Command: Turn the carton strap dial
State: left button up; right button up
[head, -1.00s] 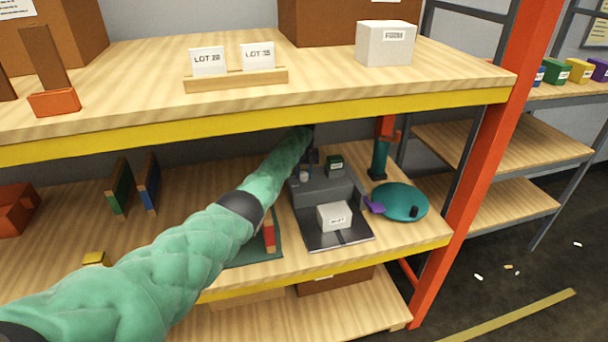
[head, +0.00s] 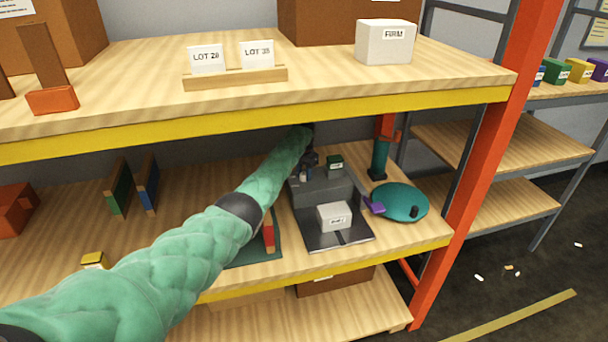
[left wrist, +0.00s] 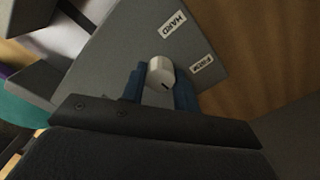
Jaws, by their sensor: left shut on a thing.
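The dial is a small pale round knob (left wrist: 160,72) with a dark mark, on a grey panel (left wrist: 125,45) with labels reading HARD (left wrist: 171,24) and FIRM (left wrist: 202,63). My left gripper (left wrist: 159,90) has its blue fingers on either side of the knob, shut on it. In the head view my left gripper (head: 306,172) is at the back left of the grey strapping machine (head: 325,190), partly hidden by its own arm. My right gripper is not in view.
The upper shelf's yellow edge (head: 250,121) runs above my left arm. Upright green (head: 119,188) and blue (head: 148,184) boards stand to the left.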

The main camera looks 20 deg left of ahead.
aim_at(304, 173)
pick_arm(q)
jog(key=shift+w+r, duration=0.15)
jog(key=shift+r, duration=0.1)
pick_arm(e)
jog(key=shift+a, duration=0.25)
pick_arm(q)
jog(key=o, duration=1)
jog(key=shift+c, duration=0.2)
jog(key=shift+f, duration=0.1)
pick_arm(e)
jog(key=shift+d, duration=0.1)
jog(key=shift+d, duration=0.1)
pick_arm(q)
jog(key=shift+r+b, duration=0.3)
jog(key=shift+r, duration=0.2)
notch_tip(304, 173, up, 6)
jog(key=shift+f+b, duration=0.15)
jog(key=shift+b, duration=0.85)
jog(key=shift+r, duration=0.5)
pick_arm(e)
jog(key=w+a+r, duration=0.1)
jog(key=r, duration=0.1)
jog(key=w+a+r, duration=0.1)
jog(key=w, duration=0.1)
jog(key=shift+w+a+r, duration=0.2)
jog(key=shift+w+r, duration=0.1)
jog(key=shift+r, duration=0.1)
